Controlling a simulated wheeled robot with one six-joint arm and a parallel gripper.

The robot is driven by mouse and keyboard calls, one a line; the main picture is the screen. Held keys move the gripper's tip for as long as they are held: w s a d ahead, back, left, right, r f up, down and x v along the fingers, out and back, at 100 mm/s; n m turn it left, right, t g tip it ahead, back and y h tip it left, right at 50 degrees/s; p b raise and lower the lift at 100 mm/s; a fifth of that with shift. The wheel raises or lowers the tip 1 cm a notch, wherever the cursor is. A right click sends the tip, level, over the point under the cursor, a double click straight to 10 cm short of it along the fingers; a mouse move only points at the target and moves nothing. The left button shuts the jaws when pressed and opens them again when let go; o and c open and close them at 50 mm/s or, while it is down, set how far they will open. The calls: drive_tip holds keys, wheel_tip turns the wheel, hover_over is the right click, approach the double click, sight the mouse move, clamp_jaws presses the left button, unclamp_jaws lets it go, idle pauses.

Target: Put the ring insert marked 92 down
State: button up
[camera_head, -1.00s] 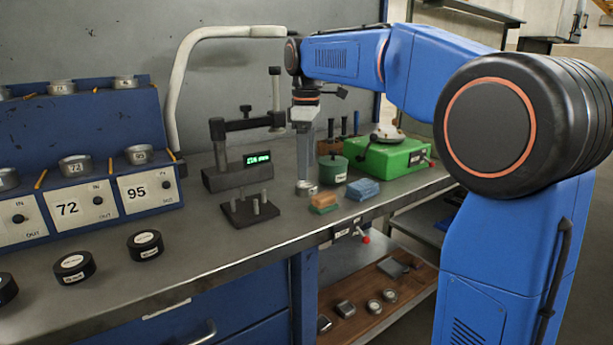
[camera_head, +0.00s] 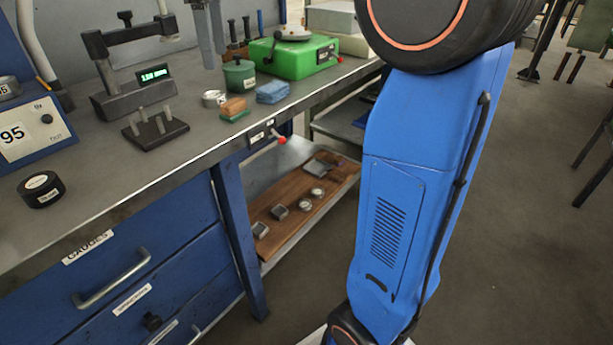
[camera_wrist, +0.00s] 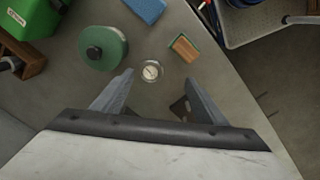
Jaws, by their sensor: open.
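A small silver ring insert (camera_head: 213,98) lies flat on the grey bench top, beside the orange-and-green sponge. It also shows in the wrist view (camera_wrist: 151,70), near the middle between my fingers; its marking is too small to read. My gripper (camera_head: 212,62) is above the ring insert, with a visible gap between them. In the wrist view my gripper (camera_wrist: 161,78) has its two fingers spread apart with nothing held between them.
Near the ring are a green lidded pot (camera_head: 239,76), a sponge (camera_head: 233,108), a blue block (camera_head: 272,92) and a green machine (camera_head: 295,57). A gauge stand (camera_head: 155,130) with pegs stands left. A black ring (camera_head: 41,189) lies further left. Open bench lies in front.

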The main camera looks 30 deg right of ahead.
drive_tip(key=s+d+f+m+t, duration=0.2)
drive_tip(key=s+f+m, duration=0.3)
drive_tip(key=s+f, duration=0.8)
drive_tip(key=s+d+f+m+t, duration=0.2)
drive_tip(key=s+f+m, duration=0.4)
drive_tip(key=s+f, duration=0.7)
drive_tip(key=s+d, duration=0.1)
drive_tip(key=s, duration=0.2)
drive_tip(key=shift+s+d+f, duration=0.3)
drive_tip(key=shift+f, duration=0.1)
